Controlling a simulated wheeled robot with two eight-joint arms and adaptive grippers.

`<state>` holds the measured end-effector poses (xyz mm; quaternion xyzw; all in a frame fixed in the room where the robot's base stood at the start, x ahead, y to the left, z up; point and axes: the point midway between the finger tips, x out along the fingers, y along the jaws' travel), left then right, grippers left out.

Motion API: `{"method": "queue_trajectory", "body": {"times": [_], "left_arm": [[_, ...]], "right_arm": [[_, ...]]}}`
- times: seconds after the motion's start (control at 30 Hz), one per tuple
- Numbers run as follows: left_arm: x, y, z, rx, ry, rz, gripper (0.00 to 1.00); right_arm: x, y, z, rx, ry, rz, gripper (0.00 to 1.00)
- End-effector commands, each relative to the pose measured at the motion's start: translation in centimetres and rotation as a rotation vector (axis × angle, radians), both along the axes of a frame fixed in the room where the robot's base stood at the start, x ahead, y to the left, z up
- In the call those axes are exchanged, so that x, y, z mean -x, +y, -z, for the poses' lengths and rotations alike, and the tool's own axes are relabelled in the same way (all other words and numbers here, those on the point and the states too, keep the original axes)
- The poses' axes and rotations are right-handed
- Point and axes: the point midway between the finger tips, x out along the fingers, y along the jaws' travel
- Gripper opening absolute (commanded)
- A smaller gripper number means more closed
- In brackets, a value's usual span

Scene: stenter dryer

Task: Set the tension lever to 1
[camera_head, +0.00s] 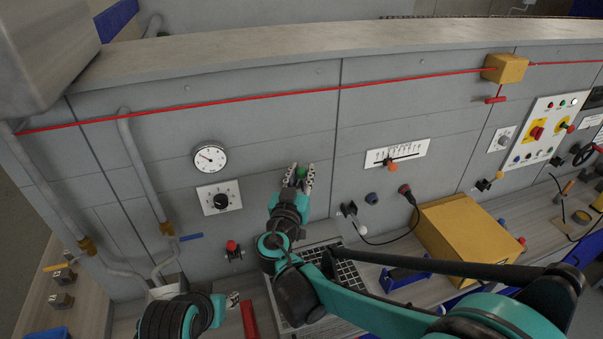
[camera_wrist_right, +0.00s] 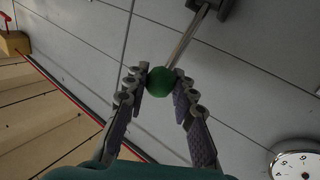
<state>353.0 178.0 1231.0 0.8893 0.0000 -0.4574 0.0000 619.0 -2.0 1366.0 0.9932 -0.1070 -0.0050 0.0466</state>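A lever with a round green knob stands out from the grey panel. The knob (camera_head: 301,173) is between the fingertips of my right gripper (camera_head: 300,179). In the right wrist view, the green knob (camera_wrist_right: 160,82) sits between the two finger pads, which appear to touch it on both sides. Its thin metal rod (camera_wrist_right: 184,40) runs up to a dark bracket (camera_wrist_right: 208,8). A white scale plate (camera_head: 398,153) with a pointer is on the panel to the right; its numbers are too small to read. My left arm is at the bottom left; its fingers cannot be made out clearly.
A round gauge (camera_head: 210,158) and a black dial (camera_head: 221,200) are left of the right gripper. An orange knob (camera_head: 392,167) is below the scale. A red-knobbed lever (camera_head: 232,246) is lower left. A yellow box (camera_head: 462,238) stands right. A red cord (camera_head: 270,96) runs above.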

Motion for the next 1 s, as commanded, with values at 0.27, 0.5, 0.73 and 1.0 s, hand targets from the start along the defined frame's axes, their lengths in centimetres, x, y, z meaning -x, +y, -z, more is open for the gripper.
{"method": "queue_trajectory", "body": {"times": [0.27, 0.5, 0.73, 1.0], "left_arm": [[0.0, 0.0, -1.1, 0.0, 0.0, 0.0, 0.4], [0.0, 0.0, -3.4, 0.0, 0.0, 0.0, 0.4], [0.0, 0.0, -2.8, 0.0, 0.0, 0.0, 0.4], [0.0, 0.0, -2.8, 0.0, 0.0, 0.0, 0.4]], "right_arm": [[-0.5, 0.2, -0.7, 0.014, 0.05, 0.002, 0.0], [-2.5, 0.8, -1.6, 0.07, 0.223, 0.001, 0.0], [-3.7, 1.2, -1.5, 0.076, 0.232, -0.001, 0.0], [-3.6, 1.2, -1.5, 0.076, 0.23, -0.001, 0.47]]}}
